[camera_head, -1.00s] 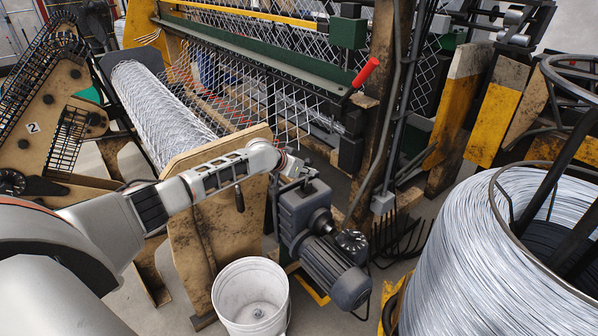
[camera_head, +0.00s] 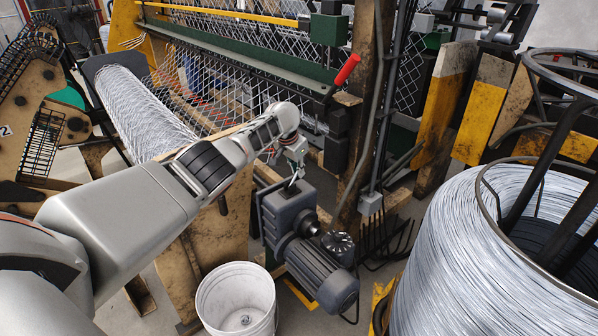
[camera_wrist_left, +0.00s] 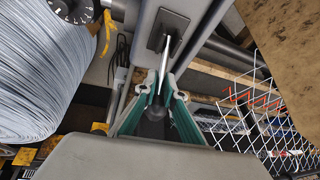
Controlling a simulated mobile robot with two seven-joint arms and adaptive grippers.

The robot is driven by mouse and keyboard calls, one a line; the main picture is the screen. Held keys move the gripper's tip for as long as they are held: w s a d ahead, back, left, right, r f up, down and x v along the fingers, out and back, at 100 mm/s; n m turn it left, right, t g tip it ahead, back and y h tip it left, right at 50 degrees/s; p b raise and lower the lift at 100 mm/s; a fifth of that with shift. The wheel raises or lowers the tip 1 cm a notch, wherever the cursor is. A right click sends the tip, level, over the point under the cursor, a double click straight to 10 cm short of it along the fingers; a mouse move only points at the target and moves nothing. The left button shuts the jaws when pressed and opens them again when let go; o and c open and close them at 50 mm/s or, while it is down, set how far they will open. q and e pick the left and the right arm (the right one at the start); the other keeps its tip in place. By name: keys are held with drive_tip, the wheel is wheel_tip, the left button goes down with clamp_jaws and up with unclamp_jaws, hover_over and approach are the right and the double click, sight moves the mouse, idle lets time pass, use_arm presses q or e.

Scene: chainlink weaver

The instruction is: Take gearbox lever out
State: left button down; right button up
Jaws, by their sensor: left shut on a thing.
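The gearbox (camera_head: 287,210) is a dark grey block with a ribbed motor attached, in the middle of the head view. Its lever (camera_wrist_left: 170,58) is a thin metal rod with a dark knob. In the left wrist view the rod reaches to a dark square plate (camera_wrist_left: 167,30) on the gearbox; I cannot tell how deep it sits. My left gripper (camera_head: 293,172) is above the gearbox in the head view. In the wrist view its teal-edged fingers (camera_wrist_left: 160,98) are shut around the knob end of the lever. My right gripper is not in view.
A white bucket (camera_head: 236,306) stands on the floor below the gearbox. A large wire coil (camera_head: 450,260) fills the right side. A red-handled lever (camera_head: 347,70) stands on the machine behind. A roll of woven mesh (camera_head: 145,115) lies at the left.

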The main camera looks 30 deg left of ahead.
use_arm(q)
drive_tip(key=shift+w+d+r, duration=0.25)
drive_tip(key=shift+w+r, duration=0.3)
drive_tip(key=shift+r, duration=0.2)
drive_tip(key=c, duration=2)
unclamp_jaws()
drive_tip(key=shift+w+f, duration=0.15)
drive_tip(key=shift+o, duration=0.5)
drive_tip(key=shift+w+d+f, duration=0.1)
drive_tip(key=shift+w+f, duration=0.05)
drive_tip(key=shift+f, duration=0.05)
drive_tip(key=shift+s+f, duration=0.15)
drive_tip(key=shift+s, duration=0.15)
drive_tip(key=shift+v, duration=1.05)
drive_tip(key=v, duration=1)
drive_tip(key=shift+w, duration=0.1)
